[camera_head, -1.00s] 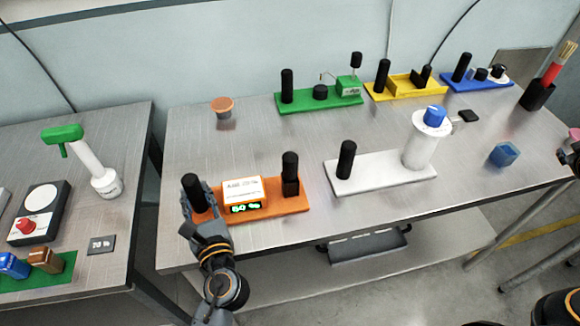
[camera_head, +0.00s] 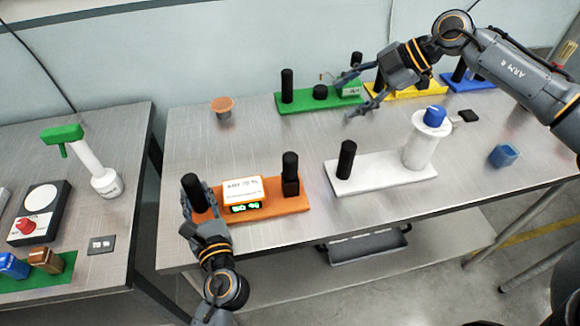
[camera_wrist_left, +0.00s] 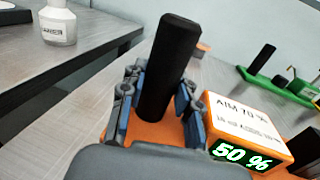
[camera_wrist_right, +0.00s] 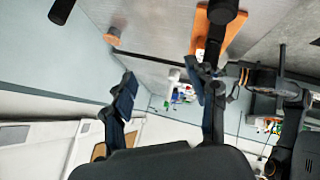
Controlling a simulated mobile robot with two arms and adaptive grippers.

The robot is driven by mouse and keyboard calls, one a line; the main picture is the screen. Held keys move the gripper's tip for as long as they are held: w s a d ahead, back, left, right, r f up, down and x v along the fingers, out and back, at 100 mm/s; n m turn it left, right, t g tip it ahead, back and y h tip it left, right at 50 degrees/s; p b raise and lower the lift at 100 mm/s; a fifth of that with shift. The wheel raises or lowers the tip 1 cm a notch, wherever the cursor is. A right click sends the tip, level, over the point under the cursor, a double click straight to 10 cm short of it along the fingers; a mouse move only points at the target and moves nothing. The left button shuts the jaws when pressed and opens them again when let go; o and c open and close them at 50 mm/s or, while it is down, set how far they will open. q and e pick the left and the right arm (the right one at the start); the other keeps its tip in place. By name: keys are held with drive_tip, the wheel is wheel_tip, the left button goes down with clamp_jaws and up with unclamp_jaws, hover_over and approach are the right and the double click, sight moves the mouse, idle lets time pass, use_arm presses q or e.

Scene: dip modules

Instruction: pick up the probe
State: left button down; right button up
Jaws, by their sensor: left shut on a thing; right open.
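No part is clearly marked as the probe. The green module (camera_head: 308,105) at the back carries a black post (camera_head: 287,86), a black puck (camera_head: 320,92) and a green box (camera_head: 351,89) with a thin wire-like piece and a black upright top; this may be the probe. My right gripper (camera_head: 352,96) is open in front of the box and partly hides it. My left gripper (camera_head: 197,206) is shut on the left black post (camera_wrist_left: 168,70) of the orange module (camera_head: 262,213). That module's box reads AIM 70 %, its display (camera_wrist_left: 243,158) 50 %.
The white module (camera_head: 380,172) with a blue-capped cylinder stands front right of my right gripper. A yellow module (camera_head: 433,92) and a blue module (camera_head: 467,86) are behind my right arm. A blue cup (camera_head: 503,156) stands right. Bare table lies between the orange and green modules.

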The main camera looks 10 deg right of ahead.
sight(290, 155)
drive_tip(key=s+a+n+g+h, duration=0.1)
drive_tip(key=s+a+n+h, duration=0.1)
drive_tip(key=a+n, duration=0.1)
drive_tip(key=s+a+r+n+g+h, duration=0.1)
drive_tip(key=a+n+h, duration=0.1)
drive_tip(key=a+n, duration=0.2)
drive_tip(key=s+a+n+g+h, duration=0.1)
drive_tip(key=s+a+n+h, duration=0.1)
drive_tip(key=a, duration=0.4)
drive_tip(key=shift+s+a+r+n+g+h, duration=0.25)
drive_tip(key=shift+n+g+h, duration=0.2)
drive_tip(key=shift+n, duration=0.55)
drive_tip(key=shift+n+h, duration=0.6)
drive_tip(key=shift+h, duration=0.15)
drive_tip(key=f, duration=0.5)
drive_tip(key=shift+s+a+f, duration=0.15)
drive_tip(key=shift+s+a, duration=0.2)
drive_tip(key=shift+a, duration=0.05)
drive_tip(key=shift+s+a+f, duration=0.1)
drive_tip(key=shift+f, duration=1.4)
drive_tip(key=shift+s+a+f, duration=0.1)
drive_tip(key=shift+f, duration=1.4)
clamp_jaws()
